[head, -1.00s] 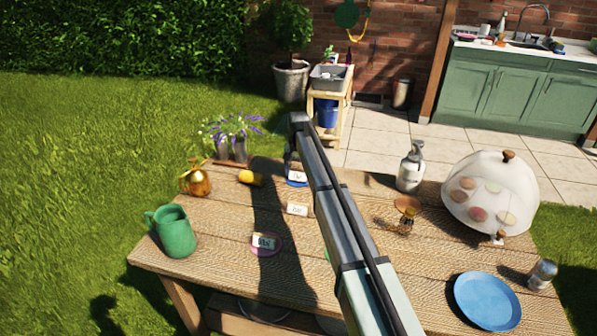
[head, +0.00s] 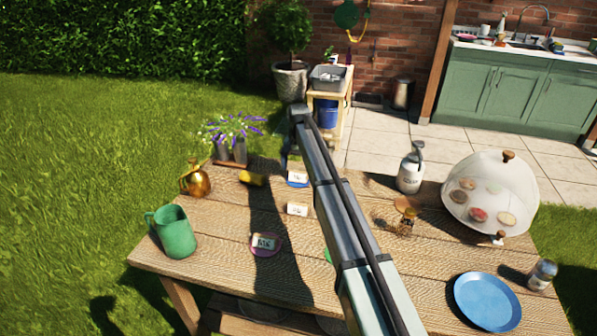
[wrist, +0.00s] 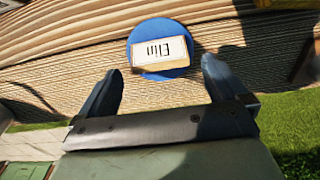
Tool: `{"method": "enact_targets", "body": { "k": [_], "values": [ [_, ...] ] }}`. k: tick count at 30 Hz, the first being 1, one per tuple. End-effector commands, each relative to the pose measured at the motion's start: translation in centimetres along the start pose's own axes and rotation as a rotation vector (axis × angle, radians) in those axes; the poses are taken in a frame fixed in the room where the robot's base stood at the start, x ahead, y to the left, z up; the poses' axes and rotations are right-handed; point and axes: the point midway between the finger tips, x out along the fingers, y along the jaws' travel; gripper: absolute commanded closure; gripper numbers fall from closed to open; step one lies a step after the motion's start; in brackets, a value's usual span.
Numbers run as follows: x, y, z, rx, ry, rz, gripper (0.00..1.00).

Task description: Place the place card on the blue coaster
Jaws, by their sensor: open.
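A white place card with black lettering, apparently "Elin" (wrist: 161,52), rests on the blue coaster (wrist: 148,28) in the wrist view. It lies inside the coaster's outline except near the lower edge, where it reaches close to the rim. My gripper (wrist: 161,68) is open, with one finger on each side of the coaster's near edge and clear of the card. In the head view the card (head: 298,175) and blue coaster (head: 297,184) show at the table's far side, beside my arm, which partly hides my gripper.
Another card (head: 298,208) lies nearer, and one sits on a pink coaster (head: 265,250). A green coaster (head: 327,256) is mostly hidden by my arm. A green jug (head: 175,232), yellow item (head: 252,179), soap bottle (head: 410,172), glass dome (head: 490,190) and blue plate (head: 487,302) stand around.

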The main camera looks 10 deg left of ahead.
Motion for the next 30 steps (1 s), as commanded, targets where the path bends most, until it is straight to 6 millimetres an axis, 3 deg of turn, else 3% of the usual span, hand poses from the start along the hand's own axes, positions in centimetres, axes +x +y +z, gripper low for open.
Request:
{"method": "enact_targets", "body": {
  "k": [6,13,19,30],
  "values": [
    [-4.3,0.0,-0.1,0.000,0.002,-0.001,0.01],
    [-7.7,0.0,-0.1,0.000,0.001,-0.001,0.01],
    [-8.9,0.0,0.0,0.000,0.000,0.000,0.01],
    [-9.1,-0.1,0.0,-0.001,0.000,-0.001,0.01]
  ]
}}
